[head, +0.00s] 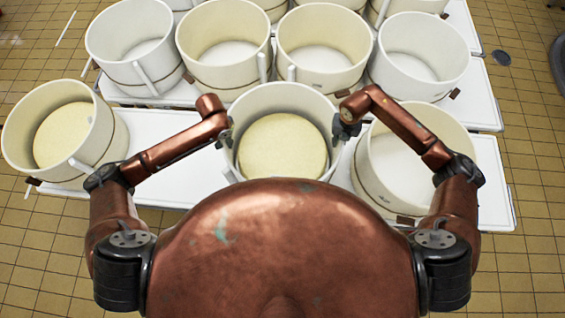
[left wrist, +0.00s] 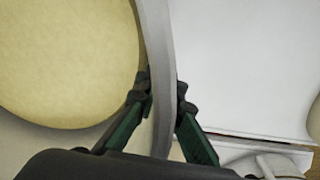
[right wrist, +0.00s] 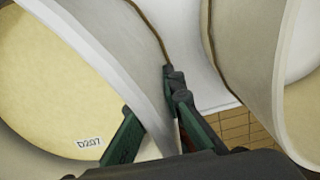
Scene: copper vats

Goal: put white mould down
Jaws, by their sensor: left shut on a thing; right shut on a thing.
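The white mould (head: 235,108) is a round, open tub with a pale yellow cheese (head: 283,146) inside. It is in the middle of the head view, in front of my body. My left gripper (head: 226,134) is shut on its left wall; the left wrist view shows the fingers on both sides of the wall (left wrist: 158,60). My right gripper (head: 347,125) is shut on its right wall (right wrist: 120,75). The cheese in the right wrist view carries a label, D207. The mould looks upright. My body hides its lower front, and I cannot tell whether its base touches the table.
A white table (head: 170,125) lies under and around the mould, with bare room to its left. A mould with cheese (head: 108,140) stands at the left end. An empty mould (head: 440,118) stands close on the right. Several empty moulds (head: 225,25) stand in rows behind.

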